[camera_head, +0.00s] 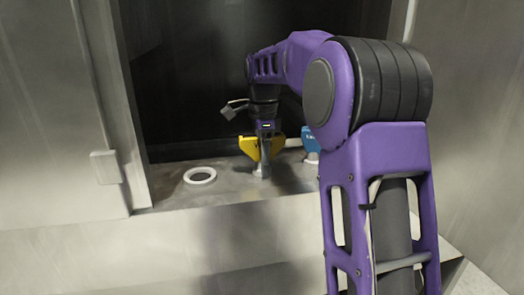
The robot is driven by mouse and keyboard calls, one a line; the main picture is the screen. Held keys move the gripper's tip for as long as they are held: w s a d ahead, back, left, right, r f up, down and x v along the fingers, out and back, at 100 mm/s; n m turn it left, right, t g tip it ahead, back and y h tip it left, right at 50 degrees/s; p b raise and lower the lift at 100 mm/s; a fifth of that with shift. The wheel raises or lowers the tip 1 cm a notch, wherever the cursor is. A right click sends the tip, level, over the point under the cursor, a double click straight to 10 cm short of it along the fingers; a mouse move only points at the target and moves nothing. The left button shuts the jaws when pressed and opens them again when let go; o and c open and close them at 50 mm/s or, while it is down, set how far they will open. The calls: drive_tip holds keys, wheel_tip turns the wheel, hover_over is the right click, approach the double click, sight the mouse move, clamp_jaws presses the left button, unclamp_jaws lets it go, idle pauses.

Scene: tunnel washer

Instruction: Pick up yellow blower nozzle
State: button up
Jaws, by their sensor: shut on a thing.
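The yellow blower nozzle (249,147) shows as a yellow part on both sides of my gripper (265,139), with a grey lower end pointing down. My gripper reaches down from above and is shut on the nozzle. The fingertips are small in the picture and partly merged with the yellow part. The nozzle looks upright. Its lower end is at or just above the grey metal surface (226,184); I cannot tell whether they touch.
A white ring (199,175) lies on the surface to the left. A blue piece with a pale lower end (311,144) stands to the right, partly behind my arm. Metal walls flank the dark opening (185,80). The surface's front edge drops to a pale panel.

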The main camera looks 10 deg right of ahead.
clamp_jaws()
wheel_tip(320, 180, up, 10)
idle(0.5)
